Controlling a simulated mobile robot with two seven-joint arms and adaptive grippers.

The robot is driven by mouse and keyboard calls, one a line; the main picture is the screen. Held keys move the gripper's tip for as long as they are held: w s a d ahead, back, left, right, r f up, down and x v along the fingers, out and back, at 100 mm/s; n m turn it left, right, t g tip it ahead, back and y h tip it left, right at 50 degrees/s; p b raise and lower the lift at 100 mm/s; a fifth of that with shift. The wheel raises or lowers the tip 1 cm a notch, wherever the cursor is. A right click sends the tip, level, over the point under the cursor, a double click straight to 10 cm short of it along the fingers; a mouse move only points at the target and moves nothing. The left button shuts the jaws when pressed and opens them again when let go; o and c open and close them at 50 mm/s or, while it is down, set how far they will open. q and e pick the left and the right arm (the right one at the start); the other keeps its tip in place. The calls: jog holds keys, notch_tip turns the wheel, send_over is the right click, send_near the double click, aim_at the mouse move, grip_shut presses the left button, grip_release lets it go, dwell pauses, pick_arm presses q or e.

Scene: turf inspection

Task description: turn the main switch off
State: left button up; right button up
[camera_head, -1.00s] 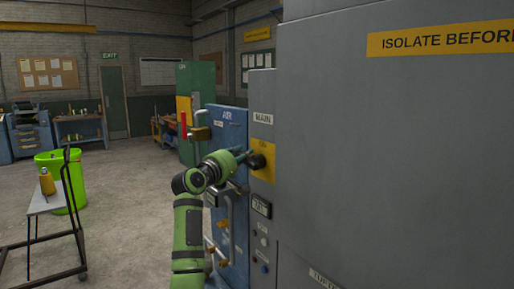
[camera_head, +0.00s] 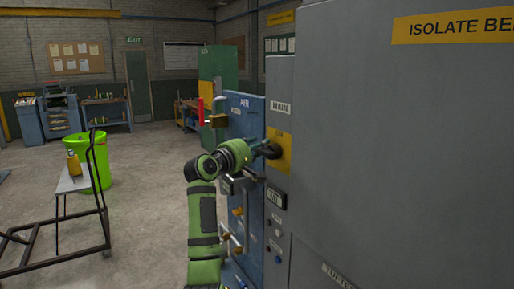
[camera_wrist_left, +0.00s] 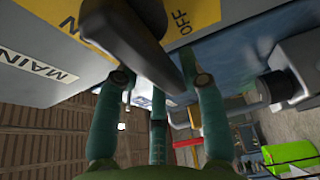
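The main switch is a dark handle (camera_head: 268,151) on a yellow plate (camera_head: 284,158) under the MAIN label (camera_head: 281,107), on the grey cabinet. In the left wrist view the handle (camera_wrist_left: 135,38) is large and slanted across the yellow plate (camera_wrist_left: 205,12), with OFF (camera_wrist_left: 181,21) printed to its right. My left gripper (camera_head: 254,151) is at the switch. In the wrist view its fingers (camera_wrist_left: 160,80) are spread, with the handle's end between them. Whether they touch it is unclear. My right gripper is not in view.
A cart (camera_head: 72,186) with a yellow bottle and a green bin (camera_head: 101,165) stand at left. Open floor lies between.

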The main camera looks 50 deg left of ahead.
pick_arm(q)
jog(key=shift+f, duration=0.1)
jog(key=shift+s, duration=0.25)
jog(key=v, duration=1.1)
jog(key=shift+s, duration=0.2)
jog(key=shift+d, duration=0.15)
